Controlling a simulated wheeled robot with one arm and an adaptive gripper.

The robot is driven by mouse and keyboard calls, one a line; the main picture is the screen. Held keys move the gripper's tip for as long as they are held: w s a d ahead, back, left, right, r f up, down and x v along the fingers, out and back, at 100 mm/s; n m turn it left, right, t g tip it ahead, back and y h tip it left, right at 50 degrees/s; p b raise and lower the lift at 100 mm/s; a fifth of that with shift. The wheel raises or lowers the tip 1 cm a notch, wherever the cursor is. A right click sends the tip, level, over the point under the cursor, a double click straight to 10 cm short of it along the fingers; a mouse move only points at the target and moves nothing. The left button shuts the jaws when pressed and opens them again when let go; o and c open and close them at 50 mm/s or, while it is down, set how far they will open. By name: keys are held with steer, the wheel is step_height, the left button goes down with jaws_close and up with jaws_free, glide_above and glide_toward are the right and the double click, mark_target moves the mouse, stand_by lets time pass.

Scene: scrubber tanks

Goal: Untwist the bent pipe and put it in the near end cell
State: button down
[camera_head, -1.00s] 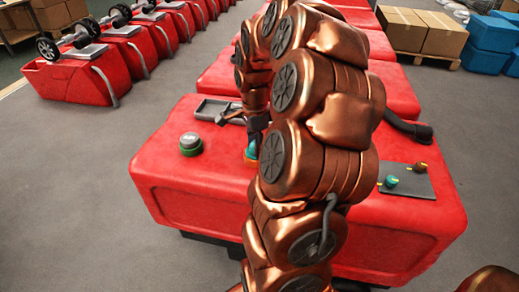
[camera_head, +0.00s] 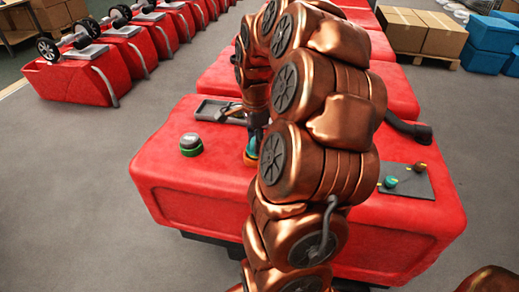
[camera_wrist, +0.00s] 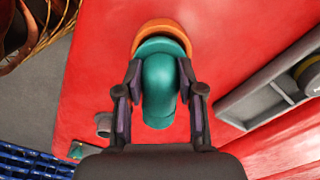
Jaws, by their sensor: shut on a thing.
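The bent pipe (camera_wrist: 160,88) is a teal elbow in the wrist view, with an orange ring (camera_wrist: 163,27) around its far end. My gripper (camera_wrist: 160,108) has a finger on each side of the elbow and is shut on it. In the head view the pipe (camera_head: 252,152) shows small on the red tank top, under my gripper (camera_head: 255,132), partly hidden by my arm. I cannot tell whether it is still threaded in. A grey tray with cells (camera_wrist: 248,84) lies to the right in the wrist view; it is behind my gripper in the head view (camera_head: 204,104).
A black and green round cap (camera_head: 190,144) sits on the tank (camera_head: 180,190) at left. A round dark part (camera_wrist: 310,75) lies in the tray. More red tanks stand behind.

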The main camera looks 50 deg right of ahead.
steer(key=shift+r, duration=0.15)
steer(key=shift+r+p, duration=0.4)
steer(key=shift+r, duration=1.9)
steer(key=shift+w+a, duration=0.1)
